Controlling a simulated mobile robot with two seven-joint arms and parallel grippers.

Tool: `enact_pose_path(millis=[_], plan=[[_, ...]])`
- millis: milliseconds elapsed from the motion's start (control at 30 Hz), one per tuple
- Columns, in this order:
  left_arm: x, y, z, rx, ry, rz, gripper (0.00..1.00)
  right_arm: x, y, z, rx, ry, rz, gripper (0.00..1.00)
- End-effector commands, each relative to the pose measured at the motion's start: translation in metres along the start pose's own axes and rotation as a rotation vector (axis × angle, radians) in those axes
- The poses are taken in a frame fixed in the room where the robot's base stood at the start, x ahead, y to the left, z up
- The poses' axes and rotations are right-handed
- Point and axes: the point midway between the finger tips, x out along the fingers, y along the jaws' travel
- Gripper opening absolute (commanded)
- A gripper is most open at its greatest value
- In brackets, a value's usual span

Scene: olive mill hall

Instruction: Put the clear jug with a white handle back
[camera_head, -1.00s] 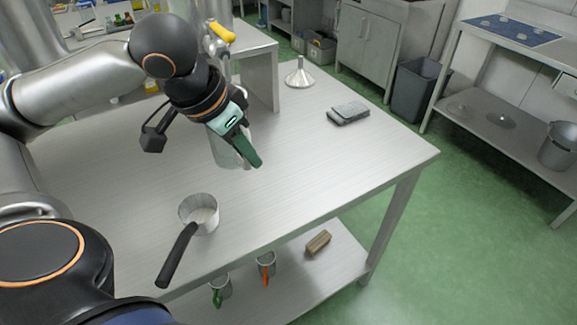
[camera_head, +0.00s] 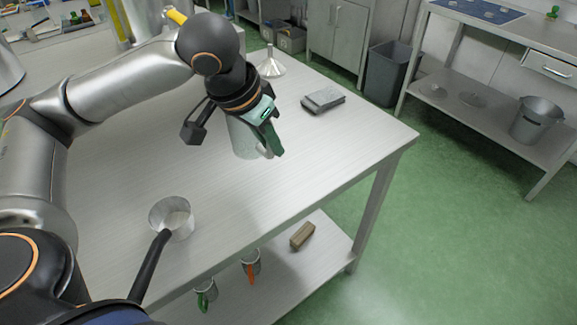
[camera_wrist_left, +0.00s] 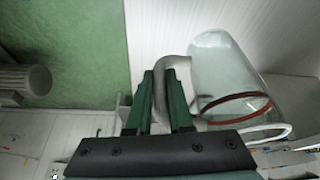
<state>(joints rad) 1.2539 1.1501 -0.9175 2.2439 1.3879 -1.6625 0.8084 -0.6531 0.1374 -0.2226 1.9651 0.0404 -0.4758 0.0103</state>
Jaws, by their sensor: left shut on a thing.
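My left gripper (camera_head: 272,140) is over the middle of the steel table (camera_head: 330,150), shut on the white handle of the clear jug (camera_head: 242,138). In the left wrist view the handle (camera_wrist_left: 174,68) sits between the green fingers (camera_wrist_left: 160,100), and the see-through jug body (camera_wrist_left: 225,65) is to their right, with a reddish band around one end. In the head view the jug is partly hidden behind my gripper. I cannot tell if its bottom touches the tabletop. My right gripper is not in view.
A saucepan (camera_head: 160,204) with a black handle stands at the near edge. The shelf below holds a brown block (camera_head: 302,235) and mugs with green and orange handles. The table's right part is clear.

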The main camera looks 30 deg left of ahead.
Motion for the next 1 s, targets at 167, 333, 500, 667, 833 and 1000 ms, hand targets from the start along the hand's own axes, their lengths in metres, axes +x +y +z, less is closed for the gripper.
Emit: enact_pose_path(millis=[167,333,500,667,833,1000], plan=[[0.036,0.008,-0.007,0.000,-0.002,0.001,0.00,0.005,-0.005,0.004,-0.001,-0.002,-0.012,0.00],[0.047,0.010,-0.011,-0.002,-0.001,0.000,0.00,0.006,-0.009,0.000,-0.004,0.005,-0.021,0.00],[0.066,0.013,-0.010,-0.001,-0.003,-0.001,0.00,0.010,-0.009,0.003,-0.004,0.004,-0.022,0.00],[0.085,0.013,-0.001,-0.001,-0.002,0.000,0.00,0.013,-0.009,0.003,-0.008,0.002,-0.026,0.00],[0.084,0.013,-0.002,-0.001,0.001,0.000,0.00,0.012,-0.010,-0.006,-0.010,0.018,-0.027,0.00],[0.086,0.013,-0.001,-0.001,-0.001,0.000,0.00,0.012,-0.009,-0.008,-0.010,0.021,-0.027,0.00]])
